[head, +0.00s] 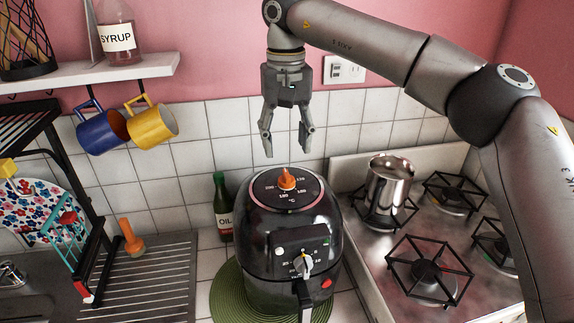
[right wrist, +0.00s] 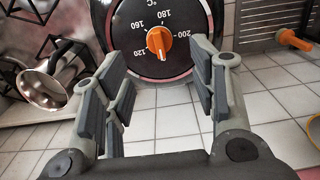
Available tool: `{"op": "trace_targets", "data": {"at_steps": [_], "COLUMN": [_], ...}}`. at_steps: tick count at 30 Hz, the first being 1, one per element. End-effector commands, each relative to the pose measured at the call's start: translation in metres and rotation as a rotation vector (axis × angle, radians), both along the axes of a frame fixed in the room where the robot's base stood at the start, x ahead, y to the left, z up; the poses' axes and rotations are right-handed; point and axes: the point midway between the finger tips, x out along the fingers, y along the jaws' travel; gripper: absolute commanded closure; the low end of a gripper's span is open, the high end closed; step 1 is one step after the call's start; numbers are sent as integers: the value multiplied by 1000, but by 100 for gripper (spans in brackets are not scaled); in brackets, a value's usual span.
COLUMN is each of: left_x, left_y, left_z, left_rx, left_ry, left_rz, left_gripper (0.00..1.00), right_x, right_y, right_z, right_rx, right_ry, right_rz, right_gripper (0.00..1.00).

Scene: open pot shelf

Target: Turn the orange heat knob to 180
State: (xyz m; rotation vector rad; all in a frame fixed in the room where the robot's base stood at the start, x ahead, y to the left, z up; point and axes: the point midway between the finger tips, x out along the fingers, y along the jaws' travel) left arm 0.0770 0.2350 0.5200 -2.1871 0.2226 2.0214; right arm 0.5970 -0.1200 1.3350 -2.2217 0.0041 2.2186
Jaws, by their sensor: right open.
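The orange heat knob (head: 287,180) sits on the dark dial on top of the black air fryer (head: 290,225). In the right wrist view the orange knob (right wrist: 159,42) is ringed by printed numbers, with 180 above it, 160 up to its left and 200 to its right. Its narrow end seems to point down in that view, away from 180. My right gripper (head: 286,148) points down above the knob, open and empty, with a gap between the fingertips and the knob. Its fingers (right wrist: 160,80) also show in the right wrist view. My left gripper is not in view.
The fryer stands on a green round mat (head: 224,298). An oil bottle (head: 222,208) stands close on its left. A stove with a steel pot (head: 389,188) is on the right. Blue and yellow mugs (head: 152,123) hang under the shelf on the left.

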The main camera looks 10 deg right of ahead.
Motion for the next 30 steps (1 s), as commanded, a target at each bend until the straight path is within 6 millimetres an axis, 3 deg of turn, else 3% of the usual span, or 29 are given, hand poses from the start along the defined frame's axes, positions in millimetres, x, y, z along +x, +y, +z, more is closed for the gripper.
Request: {"op": "trace_targets", "data": {"at_steps": [6, 12, 17, 23, 30], "left_x": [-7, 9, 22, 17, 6], "left_y": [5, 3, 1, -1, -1], "left_z": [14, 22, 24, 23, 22], "left_rx": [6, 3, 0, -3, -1], "left_ry": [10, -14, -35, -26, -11], "left_rz": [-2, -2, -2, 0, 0], "left_gripper": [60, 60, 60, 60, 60], "right_x": [-1, 0, 0, 0, 0], "right_y": [-1, 0, 0, 0, 0], "right_z": [-40, -65, -73, -74, -74], "right_rx": [-2, -1, -1, 0, 0], "right_ry": [4, 2, 1, 1, 0], "right_rz": [0, 0, -1, -1, -1], "right_gripper": [47, 47, 47, 47, 74]}}
